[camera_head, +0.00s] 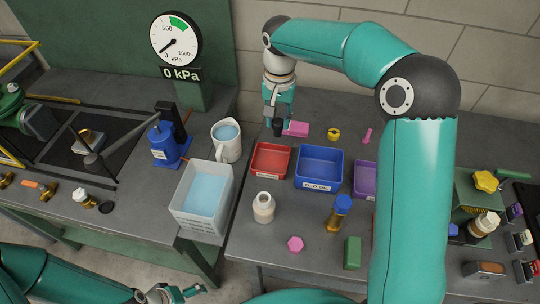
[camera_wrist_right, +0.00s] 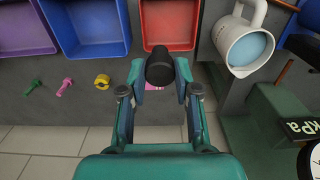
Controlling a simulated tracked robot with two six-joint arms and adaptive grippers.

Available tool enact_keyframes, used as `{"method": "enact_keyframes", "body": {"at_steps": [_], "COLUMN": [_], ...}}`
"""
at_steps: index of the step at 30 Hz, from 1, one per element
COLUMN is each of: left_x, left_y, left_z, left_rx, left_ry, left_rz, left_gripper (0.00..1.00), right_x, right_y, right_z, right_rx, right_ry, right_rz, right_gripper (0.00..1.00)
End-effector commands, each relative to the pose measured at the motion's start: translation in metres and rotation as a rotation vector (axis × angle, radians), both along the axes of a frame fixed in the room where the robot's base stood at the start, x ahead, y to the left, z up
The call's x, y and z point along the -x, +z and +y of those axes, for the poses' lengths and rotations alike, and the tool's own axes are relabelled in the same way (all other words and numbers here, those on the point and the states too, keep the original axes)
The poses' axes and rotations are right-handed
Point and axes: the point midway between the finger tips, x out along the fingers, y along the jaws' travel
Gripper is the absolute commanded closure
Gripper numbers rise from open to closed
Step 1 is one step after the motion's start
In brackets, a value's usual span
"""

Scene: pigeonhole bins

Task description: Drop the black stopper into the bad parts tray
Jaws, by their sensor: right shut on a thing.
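The black stopper (camera_head: 278,127) is held between the fingertips of my right gripper (camera_head: 279,112), which points down behind the trays. The wrist view also shows the stopper (camera_wrist_right: 159,68) between the fingers, overlapping the near edge of the red tray (camera_wrist_right: 170,28). In the head view the red tray (camera_head: 270,161) is in front of the stopper and looks empty. Its label is too small to read, so I cannot confirm which tray is for bad parts. My left gripper (camera_head: 185,293) is low at the bottom edge, away from the trays; its opening is unclear.
A blue tray (camera_head: 320,166) and a purple tray (camera_head: 365,178) stand right of the red one. A pink block (camera_head: 297,129) lies beside the stopper. A jug (camera_head: 227,142) and a water tub (camera_head: 203,195) stand left. A white bottle (camera_head: 263,207) stands in front.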

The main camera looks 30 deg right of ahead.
Motion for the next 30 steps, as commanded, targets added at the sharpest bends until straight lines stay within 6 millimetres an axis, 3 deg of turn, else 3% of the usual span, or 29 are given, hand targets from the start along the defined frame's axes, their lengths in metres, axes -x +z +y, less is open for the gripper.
{"method": "enact_keyframes", "body": {"at_steps": [11,21,30], "left_x": [0.0,0.0,0.0], "left_y": [-0.001,-0.02,-0.03], "left_z": [0.0,0.0,0.0], "left_rx": [0.0,0.0,0.0], "left_ry": [0.0,0.0,0.0], "left_rz": [0.0,0.0,0.0], "left_gripper": [0.13,0.13,0.13], "right_x": [0.002,0.002,0.002], "right_y": [-0.024,-0.065,-0.082], "right_z": [-0.004,-0.004,-0.004], "right_rx": [0.0,0.0,-0.001], "right_ry": [-0.008,-0.009,-0.008], "right_rz": [0.001,0.002,0.001], "right_gripper": [1.0,1.0,1.0]}}
